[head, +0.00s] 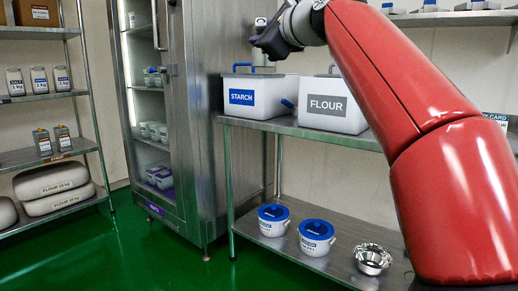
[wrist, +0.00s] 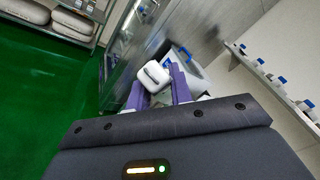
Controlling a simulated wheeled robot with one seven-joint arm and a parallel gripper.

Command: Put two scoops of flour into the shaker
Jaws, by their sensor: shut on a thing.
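The white flour bin (head: 333,119), with a grey FLOUR label, stands on the steel table; its top is partly hidden by my red arm. My gripper (head: 262,42) is raised above the starch bin, left of the flour bin. In the wrist view its two purple fingers (wrist: 156,90) are shut on a small white rounded thing (wrist: 153,77) with a dark slot. I cannot tell whether this is the shaker or a scoop. A blue piece (head: 288,104) like a handle shows between the two bins. No flour is visible, and I cannot identify the shaker elsewhere.
The white starch bin (head: 262,109) stands beside the flour bin. A steel cabinet (head: 195,120) stands close on the left. Two blue-lidded pots (head: 316,246) and a metal bowl (head: 372,265) are on the lower shelf. Shelves (head: 45,156) are far left. Green floor (head: 110,255) is clear.

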